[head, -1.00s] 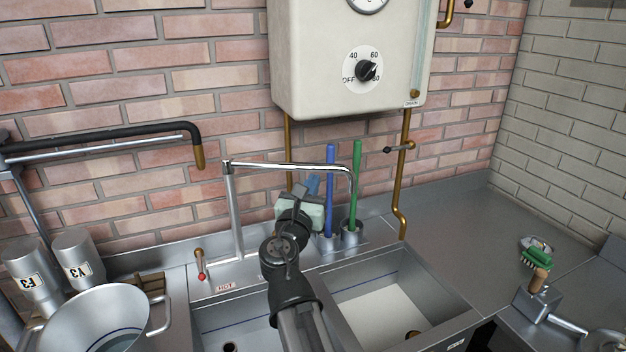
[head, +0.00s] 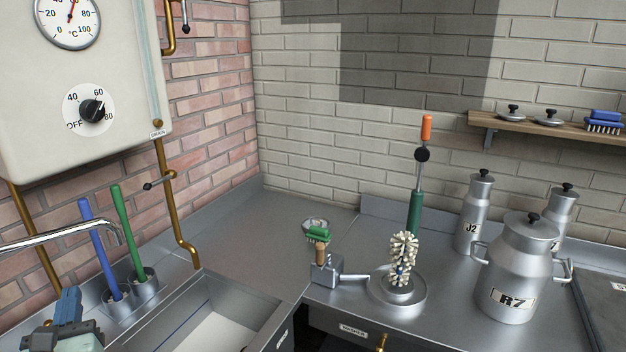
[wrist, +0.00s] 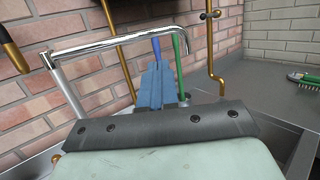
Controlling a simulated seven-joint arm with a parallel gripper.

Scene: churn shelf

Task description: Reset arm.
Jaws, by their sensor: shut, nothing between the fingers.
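My gripper (head: 68,310) shows at the lower left of the head view, with blue fingers and a pale green body. In the wrist view its blue fingers (wrist: 156,88) are together with nothing between them. It is over the sink area, close to the chrome faucet (head: 70,236). The faucet spout arches behind the fingers in the wrist view (wrist: 120,42). The rest of my arm is outside the head view.
Blue (head: 100,245) and green (head: 127,230) handles stand in metal holders beside the sink (head: 235,310). A brass pipe (head: 170,205) runs down from the white heater (head: 80,150). On the right counter stand a green brush (head: 318,236), a white bristle brush (head: 402,255) and a can labelled R7 (head: 519,270).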

